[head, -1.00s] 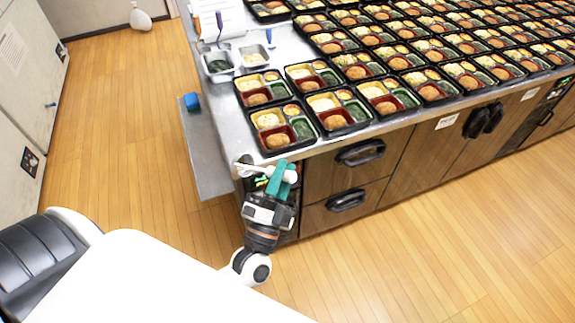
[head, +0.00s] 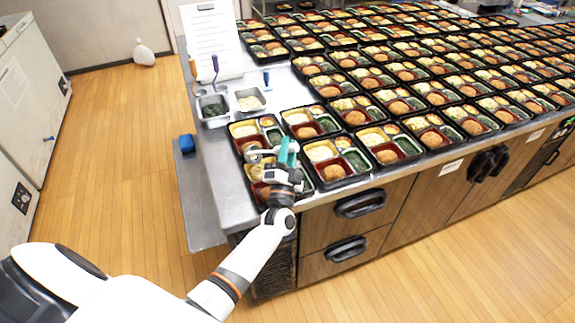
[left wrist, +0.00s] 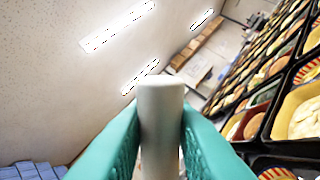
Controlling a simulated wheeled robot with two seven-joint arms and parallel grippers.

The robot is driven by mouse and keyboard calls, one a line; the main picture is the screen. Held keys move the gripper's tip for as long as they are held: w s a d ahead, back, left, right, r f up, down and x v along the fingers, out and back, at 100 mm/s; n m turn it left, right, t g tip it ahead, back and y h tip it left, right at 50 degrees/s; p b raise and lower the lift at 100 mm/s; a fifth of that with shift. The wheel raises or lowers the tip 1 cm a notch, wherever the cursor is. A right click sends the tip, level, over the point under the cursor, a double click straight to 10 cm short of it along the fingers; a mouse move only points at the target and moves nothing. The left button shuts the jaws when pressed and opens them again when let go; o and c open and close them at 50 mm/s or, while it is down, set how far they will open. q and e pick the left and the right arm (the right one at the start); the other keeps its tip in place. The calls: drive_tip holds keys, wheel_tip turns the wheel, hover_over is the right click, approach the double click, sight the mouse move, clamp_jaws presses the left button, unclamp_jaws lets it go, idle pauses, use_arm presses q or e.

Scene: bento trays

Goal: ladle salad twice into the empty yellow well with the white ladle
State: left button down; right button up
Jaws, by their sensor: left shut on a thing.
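My left gripper (head: 284,155), with teal fingers, is shut on the white ladle (head: 260,154). In the left wrist view the ladle's pale handle (left wrist: 161,115) stands between the two teal fingers (left wrist: 160,135). In the head view the ladle's white end points left, over the nearest bento tray (head: 240,151). My gripper and wrist hide much of the trays at the front left corner. I cannot tell which yellow well is empty. A metal pan with pale food (head: 250,101) stands at the back left, possibly the salad. My right gripper is not in view.
A metal pan with dark green food (head: 212,110) stands beside the pale one, with upright utensil handles near it. Rows of filled bento trays (head: 400,107) cover the counter to the right. A blue object (head: 187,144) lies on the low side shelf. The counter's left strip (head: 226,160) is bare.

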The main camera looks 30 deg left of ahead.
use_arm(q)
drive_tip(key=shift+w+a+r+n+y+p, duration=0.3)
drive_tip(key=shift+a+r+n+p, duration=0.1)
drive_tip(key=shift+a+r+n, duration=0.15)
drive_tip(key=s+a+r+n+g+y+p, duration=0.1)
drive_tip(key=a+r+n+g+p, duration=0.5)
drive_tip(key=a+r+n+p, duration=0.3)
drive_tip(key=a+n+p, duration=0.2)
drive_tip(key=n+p, duration=0.2)
drive_tip(key=shift+a+r+g+p, duration=0.2)
drive_tip(key=shift+g+p, duration=0.1)
drive_tip(key=shift+g, duration=0.1)
